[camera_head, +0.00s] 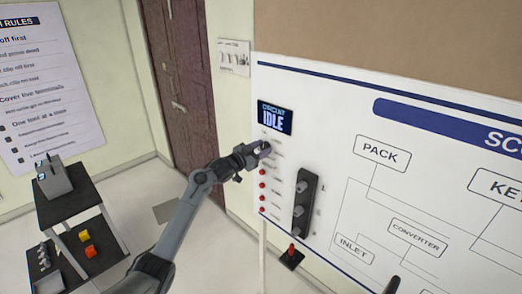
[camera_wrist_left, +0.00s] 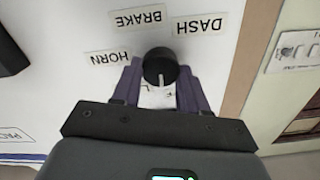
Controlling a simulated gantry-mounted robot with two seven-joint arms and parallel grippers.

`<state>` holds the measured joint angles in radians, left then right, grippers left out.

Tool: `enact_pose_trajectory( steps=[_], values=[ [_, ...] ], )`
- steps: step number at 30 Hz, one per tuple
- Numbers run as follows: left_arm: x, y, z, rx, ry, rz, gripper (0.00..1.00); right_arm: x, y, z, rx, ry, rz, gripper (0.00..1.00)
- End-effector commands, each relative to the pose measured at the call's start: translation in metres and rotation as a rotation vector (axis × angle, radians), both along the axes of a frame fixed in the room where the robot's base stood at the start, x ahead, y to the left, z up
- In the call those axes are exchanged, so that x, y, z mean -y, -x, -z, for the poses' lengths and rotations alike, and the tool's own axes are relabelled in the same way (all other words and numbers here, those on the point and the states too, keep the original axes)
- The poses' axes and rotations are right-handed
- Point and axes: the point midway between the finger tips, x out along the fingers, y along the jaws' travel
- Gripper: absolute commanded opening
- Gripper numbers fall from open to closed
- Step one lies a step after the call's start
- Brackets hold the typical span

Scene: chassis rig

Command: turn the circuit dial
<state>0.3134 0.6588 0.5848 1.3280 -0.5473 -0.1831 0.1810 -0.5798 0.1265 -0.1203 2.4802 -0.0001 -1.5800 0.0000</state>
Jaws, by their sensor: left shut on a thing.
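The circuit dial (camera_wrist_left: 160,62) is a round black knob with a pale pointer line, seen in the left wrist view on the white board. Its pointer line faces down the picture, toward my gripper's palm. Labels HORN, BRAKE and DASH lie around it, upside down. My left gripper (camera_wrist_left: 161,72) is shut on the dial, with one purple-grey finger on each side. In the head view my left gripper (camera_head: 263,148) is at the board under the display (camera_head: 275,117), which reads CIRCUIT IDLE; the gripper hides most of the dial there.
Red lamps (camera_head: 262,185) run down the board below my left gripper. A black panel with several knobs (camera_head: 304,203) is to their right. A red-topped switch (camera_head: 291,252) is lower. A dark tip, perhaps my right gripper, shows at the bottom edge. A black stand (camera_head: 70,208) is at left.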

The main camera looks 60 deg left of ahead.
Motion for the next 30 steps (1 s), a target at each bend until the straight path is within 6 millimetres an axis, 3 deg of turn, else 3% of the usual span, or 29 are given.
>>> enact_pose_trajectory(
  steps=[30],
  values=[
    [0.002, -0.001, 0.003, -0.16, -0.672, 0.001, 0.13, -0.002, 0.0, 0.051, 0.0, -0.009, 0.006, 0.53]
  ],
)
